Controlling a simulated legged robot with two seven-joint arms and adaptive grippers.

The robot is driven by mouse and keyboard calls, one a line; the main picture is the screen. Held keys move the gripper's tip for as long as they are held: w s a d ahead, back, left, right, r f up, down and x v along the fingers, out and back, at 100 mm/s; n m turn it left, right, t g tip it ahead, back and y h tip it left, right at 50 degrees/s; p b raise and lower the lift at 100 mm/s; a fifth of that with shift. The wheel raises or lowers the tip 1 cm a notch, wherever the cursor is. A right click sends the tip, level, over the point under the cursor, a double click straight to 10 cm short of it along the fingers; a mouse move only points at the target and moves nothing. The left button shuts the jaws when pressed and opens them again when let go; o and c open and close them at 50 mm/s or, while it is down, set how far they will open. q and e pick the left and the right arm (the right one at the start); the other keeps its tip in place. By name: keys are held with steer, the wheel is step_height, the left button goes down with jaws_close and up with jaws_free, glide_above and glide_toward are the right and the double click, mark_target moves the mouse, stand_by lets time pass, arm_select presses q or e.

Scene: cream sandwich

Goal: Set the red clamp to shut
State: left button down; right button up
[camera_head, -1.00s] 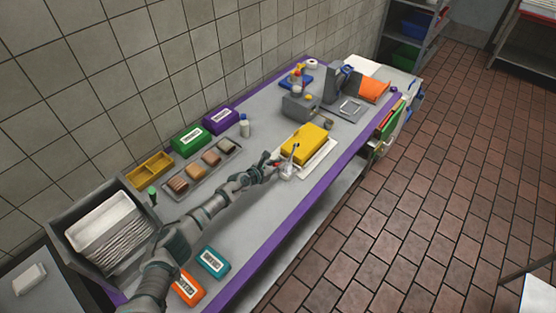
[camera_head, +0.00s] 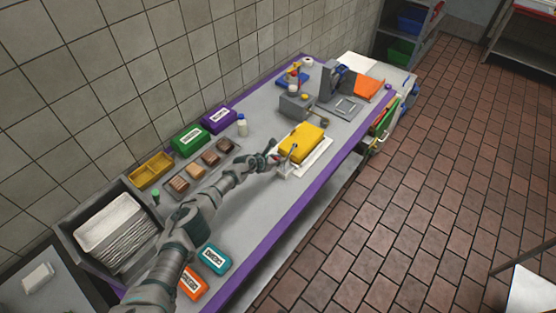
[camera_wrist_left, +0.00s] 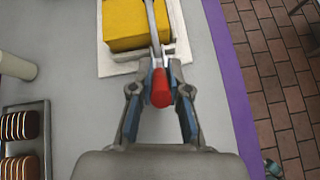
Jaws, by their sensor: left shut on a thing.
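The red clamp handle (camera_wrist_left: 161,88) shows in the left wrist view between the fingers of my left gripper (camera_wrist_left: 161,98), which is shut on it. In the head view my left gripper (camera_head: 276,160) is at the near left corner of the yellow block (camera_head: 301,142), which lies on a white board (camera_head: 321,158). The clamp is small there and partly hidden by the gripper, so I cannot tell its exact angle. My right gripper is not in view.
A tray of brown and tan pieces (camera_head: 195,174), a green box (camera_head: 190,140) and a purple box (camera_head: 219,120) stand along the wall. Teal (camera_head: 212,259) and orange (camera_head: 190,283) boxes lie near my arm. The purple-edged table (camera_head: 262,237) is clear at its front right.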

arm_select(q)
steer(key=shift+w+r, duration=0.2)
steer(key=shift+r, duration=0.15)
steer(key=c, duration=1.4)
jaws_free()
steer(key=shift+o, duration=1.3)
steer(key=shift+s+f, duration=0.1)
steer(key=shift+f, duration=0.05)
steer(key=shift+a, duration=0.1)
steer(key=shift+s+a+r, duration=0.15)
steer(key=shift+a+r, duration=0.15)
steer(key=shift+r, duration=0.15)
steer(key=v, duration=1)
steer(key=shift+s+a, duration=0.3)
steer(key=shift+s, duration=0.15)
